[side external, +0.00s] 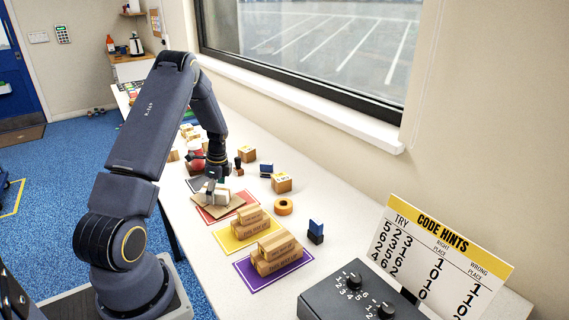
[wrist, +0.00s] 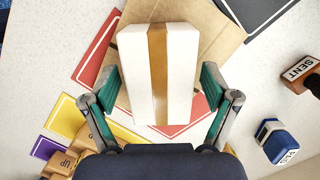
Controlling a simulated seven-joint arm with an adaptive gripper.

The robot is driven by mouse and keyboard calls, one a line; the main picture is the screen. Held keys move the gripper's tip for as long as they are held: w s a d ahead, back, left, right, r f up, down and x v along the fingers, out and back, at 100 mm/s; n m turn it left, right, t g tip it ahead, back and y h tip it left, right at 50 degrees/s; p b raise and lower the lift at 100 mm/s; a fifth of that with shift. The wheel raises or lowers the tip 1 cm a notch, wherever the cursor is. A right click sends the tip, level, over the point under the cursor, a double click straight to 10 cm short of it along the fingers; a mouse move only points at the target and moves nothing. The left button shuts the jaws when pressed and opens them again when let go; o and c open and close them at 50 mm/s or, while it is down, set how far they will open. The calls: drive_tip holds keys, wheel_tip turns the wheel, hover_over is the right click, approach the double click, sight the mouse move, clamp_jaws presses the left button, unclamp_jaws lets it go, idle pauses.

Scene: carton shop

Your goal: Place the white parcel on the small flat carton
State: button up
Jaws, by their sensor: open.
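The white parcel (wrist: 135,75) has a brown tape band down its middle and lies over the brown flat carton (wrist: 218,35) in the wrist view. In the side external view the parcel (side external: 221,196) appears to rest on the flat carton (side external: 218,211), which lies on the red mat (side external: 243,197). My gripper (wrist: 160,80) is open, with one green-padded finger on each side of the parcel and a small gap at both sides. It also shows from the side (side external: 213,184). The parcel hides part of the carton, and contact under it is hard to see.
A yellow mat (side external: 229,244) and a purple mat (side external: 256,283) hold stacked long cartons. A tape roll (side external: 284,206), blue stamp (side external: 316,231), small cartons (side external: 282,182) and a dark mat (wrist: 262,12) lie nearby. A black dial box (side external: 345,300) stands at the front.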

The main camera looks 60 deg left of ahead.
sight(221, 189)
drive_tip(key=shift+r, duration=0.1)
wheel_tip(221, 189, up, 12)
drive_tip(key=w+d, duration=0.1)
drive_tip(key=d, duration=0.1)
drive_tip(key=w+d+r+n+t, duration=0.2)
drive_tip(key=w+d+r, duration=0.1)
drive_tip(key=d+r, duration=0.6)
drive_tip(key=s+d+r+n+t, duration=0.15)
drive_tip(key=d+r, duration=0.25)
drive_tip(key=d, duration=0.4)
drive_tip(key=s+d+r+n+t, duration=0.1)
drive_tip(key=s+d+r+n, duration=0.15)
drive_tip(key=d, duration=0.45)
drive_tip(key=s+d+n+t+h, duration=0.1)
drive_tip(key=s+d+n+t, duration=0.1)
drive_tip(key=s+d, duration=0.7)
drive_tip(key=shift+d+r+n, duration=0.35)
drive_tip(key=shift+d+n, duration=0.15)
